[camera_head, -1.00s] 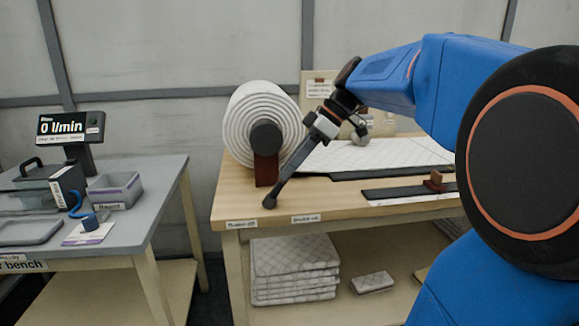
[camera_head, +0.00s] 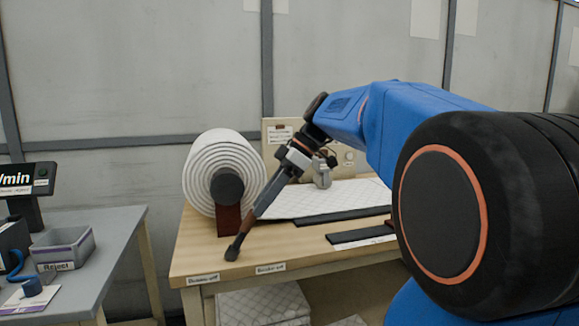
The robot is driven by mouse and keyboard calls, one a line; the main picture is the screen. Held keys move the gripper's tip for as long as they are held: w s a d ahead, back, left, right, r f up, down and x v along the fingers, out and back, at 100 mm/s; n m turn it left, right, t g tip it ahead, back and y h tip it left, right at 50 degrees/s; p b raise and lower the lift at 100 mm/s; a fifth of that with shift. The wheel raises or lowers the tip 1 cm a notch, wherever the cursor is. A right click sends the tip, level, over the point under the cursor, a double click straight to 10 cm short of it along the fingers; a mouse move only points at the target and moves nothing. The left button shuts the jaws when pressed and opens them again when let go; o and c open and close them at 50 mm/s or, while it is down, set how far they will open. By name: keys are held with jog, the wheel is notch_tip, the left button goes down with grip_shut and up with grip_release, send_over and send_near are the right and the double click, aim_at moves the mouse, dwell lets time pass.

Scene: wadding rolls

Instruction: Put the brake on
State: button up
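My gripper (camera_head: 284,172) is right of the roll, at the upper end of a slanting dark lever with a reddish-brown section (camera_head: 262,204). The lever slopes down left to a dark knob (camera_head: 232,252) over the bench's front part. The knob is between the brake-off label (camera_head: 202,279) and the brake-on label (camera_head: 270,268). I cannot tell whether my fingers hold the lever or only overlap it. The white wadding roll (camera_head: 205,165) stands on a brown support (camera_head: 229,220) with a dark core end (camera_head: 227,186) facing me.
A quilted white sheet (camera_head: 345,197) lies on the wooden bench (camera_head: 195,245), with dark strips (camera_head: 350,236) in front. A grey side bench (camera_head: 105,240) at the left holds a Reject bin (camera_head: 65,250) and a display (camera_head: 25,180). My blue arm hides the right side.

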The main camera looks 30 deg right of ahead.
jog(key=v, duration=1.3)
jog(key=shift+a, duration=0.15)
jog(key=s+a+f+m+h, duration=0.2)
jog(key=s+a+f+m, duration=0.2)
jog(key=f, duration=0.7)
jog(key=s+a+f+m+t+h, duration=0.1)
jog(key=s+a+f+m+h, duration=0.1)
jog(key=s+a+f+m, duration=0.2)
jog(key=s+a+f+m+t+h, duration=0.1)
jog(key=s+a+f+m+h, duration=0.2)
jog(key=s+f, duration=0.5)
notch_tip(320, 180, down, 11)
jog(key=shift+s+a+r+m, duration=0.2)
jog(key=shift+s+a+m, duration=0.1)
jog(key=shift+a+m, duration=0.25)
